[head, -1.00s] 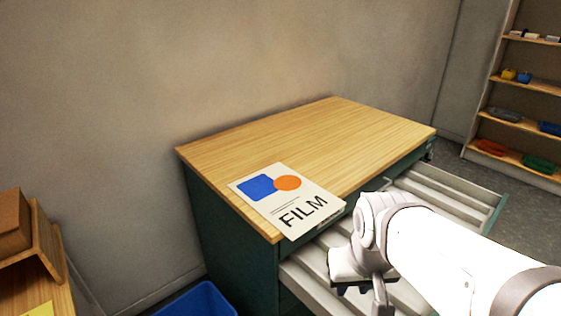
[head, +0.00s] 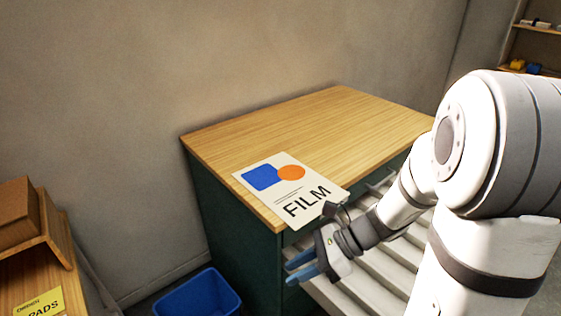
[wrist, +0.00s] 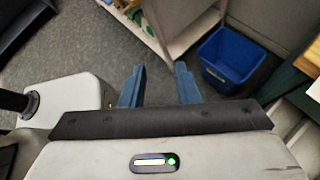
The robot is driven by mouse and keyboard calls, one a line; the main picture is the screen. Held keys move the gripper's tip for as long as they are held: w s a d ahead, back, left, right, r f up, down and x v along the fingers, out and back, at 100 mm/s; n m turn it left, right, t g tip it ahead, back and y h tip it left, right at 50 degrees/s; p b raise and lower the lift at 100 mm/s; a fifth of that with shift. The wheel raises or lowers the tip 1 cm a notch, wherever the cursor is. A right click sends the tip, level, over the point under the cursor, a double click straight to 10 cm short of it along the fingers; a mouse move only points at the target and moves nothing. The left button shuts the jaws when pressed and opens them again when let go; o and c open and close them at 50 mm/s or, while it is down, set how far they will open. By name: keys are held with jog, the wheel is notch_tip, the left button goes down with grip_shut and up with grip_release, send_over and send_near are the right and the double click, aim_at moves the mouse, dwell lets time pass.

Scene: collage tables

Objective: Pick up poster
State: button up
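The poster (head: 290,187) is a white sheet with a blue shape, an orange circle and the word FILM. It lies flat on the wooden top of the cabinet, at the near edge, and its near right corner reaches the edge by the drawers. My gripper (head: 293,270) is in front of the cabinet, below and near the poster's front corner, and apart from it. In the wrist view its two blue fingers (wrist: 160,88) are spread apart with only floor between them. The poster is not in the wrist view.
A blue bin (head: 197,296) stands on the floor left of the cabinet and also shows in the wrist view (wrist: 232,58). A wooden table (head: 75,285) with a yellow PADS label is at the left.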

jog(key=w+d+f+m+t+y, duration=0.1)
jog(key=w+m+t+y, duration=0.25)
jog(key=w+m, duration=0.4)
jog(key=m+t+h+p, duration=0.1)
jog(key=m+t+h, duration=0.2)
jog(key=m+t, duration=1.25)
send_near(313, 216)
notch_tip(313, 216, up, 3)
jog(key=w+a+m+g, duration=0.1)
jog(key=w+m+g, duration=0.2)
jog(key=m+g, duration=0.1)
jog(key=p+x, duration=0.1)
jog(key=x, duration=0.5)
jog(key=shift+w+a+f, duration=0.2)
jog(key=shift+w+a, duration=0.05)
jog(key=shift+a, duration=0.05)
grip_shut()
